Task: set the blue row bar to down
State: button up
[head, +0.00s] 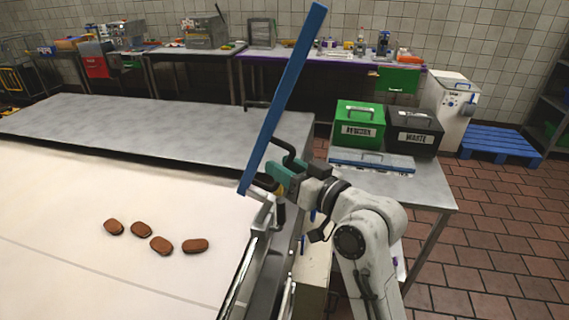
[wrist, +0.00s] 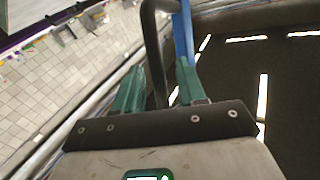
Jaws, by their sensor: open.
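The blue row bar (head: 284,95) is raised, a long bar slanting steeply up to the right above the right edge of the white belt. Its lower end is by the belt edge. It shows partly in the wrist view (wrist: 183,38), beside the right finger. A dark bent handle (head: 283,149) is near its lower part; in the wrist view the handle (wrist: 151,45) runs between my two green fingers. My gripper (wrist: 160,68) is open around the handle, and I see no clear contact. In the head view my gripper (head: 273,176) is close to the bar's lower end.
Several brown patties (head: 161,245) lie on the white belt (head: 60,215). A steel table (head: 150,115) is behind it. Tiled floor is open at right.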

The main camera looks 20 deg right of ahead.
jog(key=shift+w, duration=0.15)
grip_shut()
dwell(0.4)
